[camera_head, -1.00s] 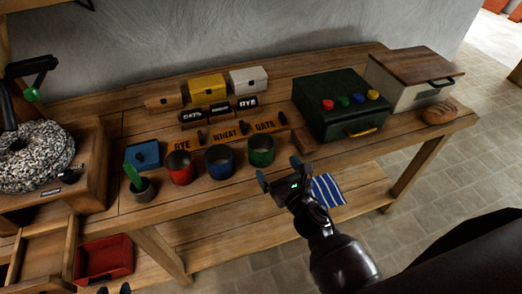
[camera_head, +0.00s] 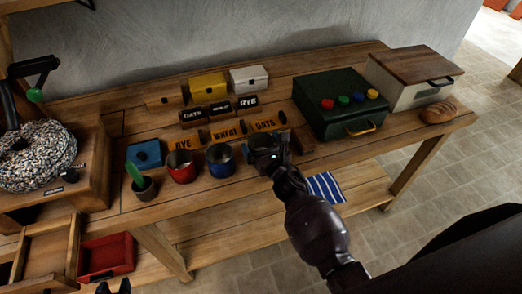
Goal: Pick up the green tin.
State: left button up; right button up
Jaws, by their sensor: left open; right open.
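The green tin (camera_head: 253,158) stands on the bench at the right end of the row of tins, mostly hidden by my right gripper. My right gripper (camera_head: 264,147) is open and right at the tin. I cannot tell whether its fingers touch the tin or stand on both sides of it. The blue tin (camera_head: 220,161) and the red tin (camera_head: 181,167) stand to its left. Of my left gripper (camera_head: 114,288), only dark tips show at the bottom edge, away from the tins.
Wooden label strips (camera_head: 222,134) lie behind the tins. A dark green box (camera_head: 340,107) with coloured knobs stands to the right. A small pot (camera_head: 144,189) with a green handle and a blue box (camera_head: 145,154) stand left. A striped cloth (camera_head: 325,187) lies on the lower shelf.

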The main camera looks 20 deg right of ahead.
jog(key=shift+w, duration=0.1)
jog(key=c, duration=0.7)
jog(key=shift+c, duration=0.6)
jog(key=shift+r, duration=0.15)
